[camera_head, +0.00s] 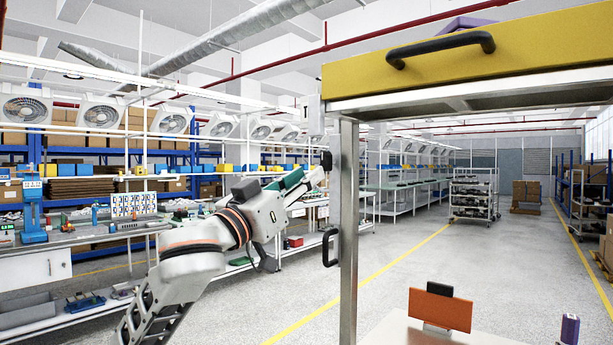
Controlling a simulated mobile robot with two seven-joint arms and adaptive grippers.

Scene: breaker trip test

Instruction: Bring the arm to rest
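My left arm rises from the lower left, grey-white with orange and dark bands. Its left gripper (322,168) is at the arm's far end, close to a metal post (348,235). The gripper is small and partly lost against the post, so I cannot tell whether its fingers are open or shut, or whether it touches the post. I see nothing clearly held. My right gripper is not in view.
A yellow drawer front (450,55) with a black handle overhangs the upper right. Another black handle (328,248) sits by the post. Workbenches line the left; the floor beyond is open.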

